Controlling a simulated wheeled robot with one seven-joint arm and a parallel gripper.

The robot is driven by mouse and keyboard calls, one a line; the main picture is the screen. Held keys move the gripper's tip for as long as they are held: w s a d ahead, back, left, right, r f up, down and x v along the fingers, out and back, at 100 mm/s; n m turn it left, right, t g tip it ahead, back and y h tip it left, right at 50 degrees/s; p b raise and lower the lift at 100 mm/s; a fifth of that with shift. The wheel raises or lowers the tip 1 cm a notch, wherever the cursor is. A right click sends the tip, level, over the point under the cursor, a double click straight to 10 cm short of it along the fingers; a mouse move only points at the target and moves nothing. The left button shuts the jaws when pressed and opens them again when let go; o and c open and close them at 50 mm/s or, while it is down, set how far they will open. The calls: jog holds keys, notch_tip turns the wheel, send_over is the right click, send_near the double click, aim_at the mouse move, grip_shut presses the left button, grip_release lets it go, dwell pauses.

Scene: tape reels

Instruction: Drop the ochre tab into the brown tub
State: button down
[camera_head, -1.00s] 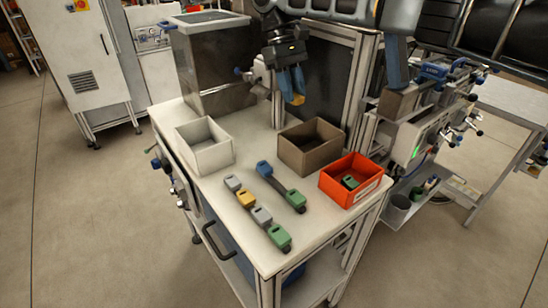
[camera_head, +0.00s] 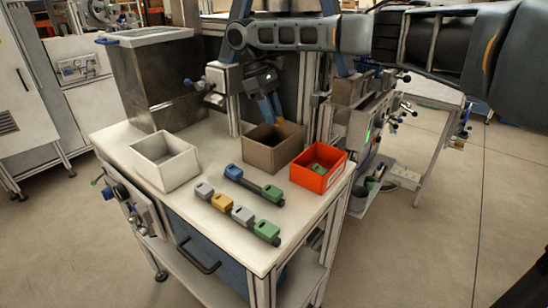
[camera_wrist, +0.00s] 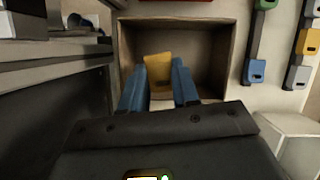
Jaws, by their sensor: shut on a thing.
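An ochre tab (camera_wrist: 158,68) is held between the two blue fingers of my gripper (camera_wrist: 158,84). The tab also shows in the head view (camera_head: 258,122), at the fingertips of my gripper (camera_head: 266,112). The brown tub (camera_head: 274,159) stands open at the back of the bench. In the head view the tab appears at the tub's back left rim. In the wrist view the tab lies in front of the tub's opening, inside the outline of its walls (camera_wrist: 229,55). How far the tab is above the rim is hard to tell.
A white tub (camera_head: 176,172) stands left and an orange tub (camera_head: 312,181) with a green piece stands right. Rows of coloured blocks, including an ochre one (camera_head: 222,201), lie in front. A dark metal box (camera_head: 160,85) stands at the back left.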

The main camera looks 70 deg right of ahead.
jog(key=shift+f+b, duration=0.4)
jog(key=shift+f, duration=0.25)
jog(key=c, duration=0.8)
grip_release()
jog(key=shift+o, duration=0.2)
jog(key=v, duration=0.8)
jog(key=shift+f, duration=0.1)
